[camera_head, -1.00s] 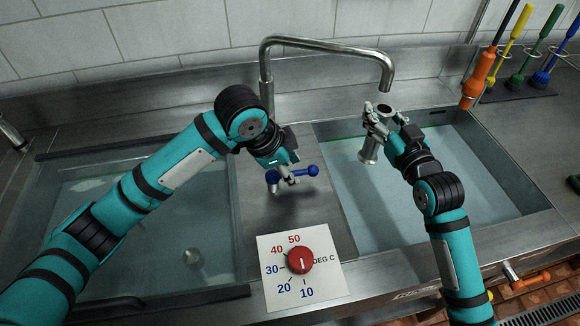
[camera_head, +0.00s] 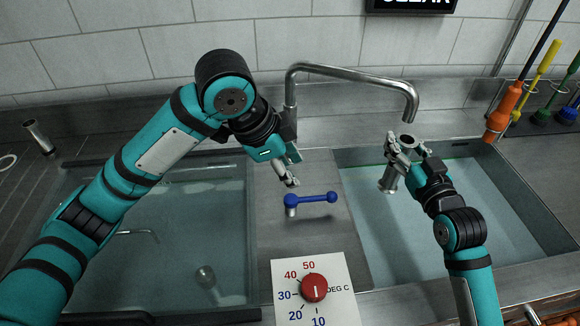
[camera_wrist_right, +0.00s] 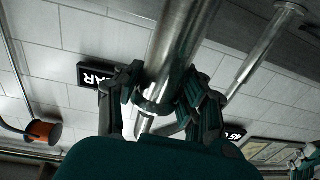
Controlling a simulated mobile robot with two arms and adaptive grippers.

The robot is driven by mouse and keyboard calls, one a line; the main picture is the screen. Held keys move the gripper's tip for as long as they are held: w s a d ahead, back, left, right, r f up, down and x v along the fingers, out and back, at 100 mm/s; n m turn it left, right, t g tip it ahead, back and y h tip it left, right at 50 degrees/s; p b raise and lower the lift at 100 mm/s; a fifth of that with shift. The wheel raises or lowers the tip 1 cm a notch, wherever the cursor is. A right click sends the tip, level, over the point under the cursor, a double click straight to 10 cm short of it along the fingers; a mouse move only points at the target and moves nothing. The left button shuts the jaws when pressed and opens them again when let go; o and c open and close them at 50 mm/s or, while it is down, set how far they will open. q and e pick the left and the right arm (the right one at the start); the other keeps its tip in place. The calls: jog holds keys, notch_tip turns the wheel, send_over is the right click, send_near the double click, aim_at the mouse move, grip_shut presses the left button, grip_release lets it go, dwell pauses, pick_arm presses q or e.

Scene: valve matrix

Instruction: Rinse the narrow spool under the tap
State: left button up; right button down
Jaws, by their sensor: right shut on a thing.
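The narrow spool (camera_head: 389,181) is a grey metal tube with a flange, held tilted over the right basin. My right gripper (camera_head: 402,150) is shut on it; the wrist view also shows the spool (camera_wrist_right: 176,45) between the fingers. The spool's open upper end sits just below the mouth of the curved tap (camera_head: 350,72). No water stream shows. The blue tap lever (camera_head: 312,198) points right on the deck between the basins. My left gripper (camera_head: 289,180) is just above the lever's pivot end, apparently clear of it. Its fingers are too bunched to tell open from shut.
The right basin (camera_head: 549,215) and left basin (camera_head: 250,230) hold water. A small round metal thing (camera_head: 205,276) is in the left one. A red temperature dial (camera_head: 313,288) is in front of the lever. Orange, yellow, green and blue-handled tools stand at the right back.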

jog(key=s+d, duration=0.5)
jog(key=s, duration=0.1)
jog(key=shift+d+p, duration=0.2)
jog(key=shift+p, duration=0.15)
jog(key=shift+r, duration=0.1)
dwell(1.4)
jog(key=s+d+r+p, duration=0.3)
jog(key=r+p, duration=0.1)
jog(key=shift+s+d, duration=0.15)
jog(key=shift+s, duration=0.2)
dwell(1.3)
